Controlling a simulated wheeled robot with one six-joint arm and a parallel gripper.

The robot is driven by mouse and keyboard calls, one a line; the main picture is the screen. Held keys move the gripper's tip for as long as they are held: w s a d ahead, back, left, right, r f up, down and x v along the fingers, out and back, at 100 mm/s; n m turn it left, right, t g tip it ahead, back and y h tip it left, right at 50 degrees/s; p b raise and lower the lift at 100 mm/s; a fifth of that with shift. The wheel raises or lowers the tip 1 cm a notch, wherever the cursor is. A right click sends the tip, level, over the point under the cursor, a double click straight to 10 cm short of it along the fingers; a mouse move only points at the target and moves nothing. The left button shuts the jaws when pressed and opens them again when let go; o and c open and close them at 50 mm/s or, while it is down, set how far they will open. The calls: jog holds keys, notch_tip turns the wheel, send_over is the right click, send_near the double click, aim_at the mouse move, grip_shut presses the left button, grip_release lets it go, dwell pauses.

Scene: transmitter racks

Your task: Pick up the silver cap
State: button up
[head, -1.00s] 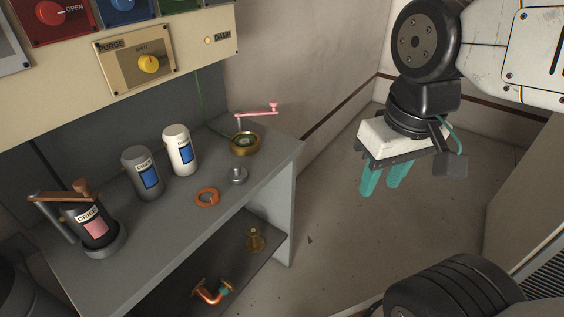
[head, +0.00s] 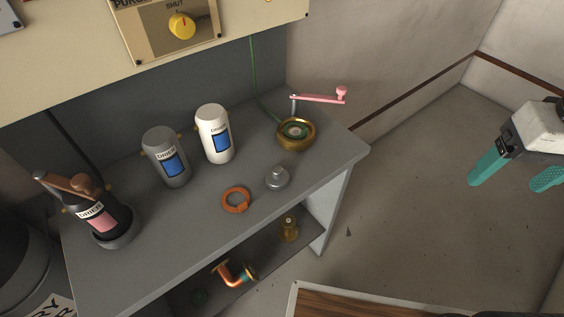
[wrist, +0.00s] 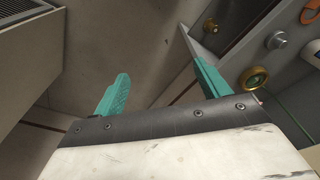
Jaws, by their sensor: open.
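The silver cap (head: 277,178) sits on the grey bench top, right of the orange ring and in front of the brass fitting with the pink crank. In the wrist view the silver cap (wrist: 277,40) shows small at the upper right, beyond my fingers. My gripper (head: 516,176) has teal fingers spread apart with nothing between them. It hangs over the floor at the right of the head view, well away from the bench. In the wrist view my gripper (wrist: 158,85) also shows both fingers apart.
An orange ring (head: 236,200) lies close left of the cap. A brass fitting (head: 295,134) with a pink crank (head: 318,99) stands behind it. White (head: 214,134), grey (head: 166,157) and black (head: 97,217) drier canisters stand further left. Copper pipe (head: 233,273) and brass parts lie on the lower shelf.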

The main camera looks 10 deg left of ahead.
jog(key=w+a+f+n, duration=0.3)
jog(key=w+a, duration=0.6)
jog(key=a, duration=0.3)
jog(key=n, duration=0.4)
send_over(277, 170)
jog(key=d, duration=0.2)
notch_tip(277, 170, down, 10)
jog(key=shift+y, duration=0.4)
jog(key=f, duration=0.2)
jog(key=a+f, duration=0.1)
jog(key=f, duration=0.1)
jog(key=a+f, duration=0.1)
jog(key=f, duration=0.2)
jog(key=shift+w+f, duration=0.1)
jog(key=shift+f, duration=0.45)
jog(key=c, duration=1.1)
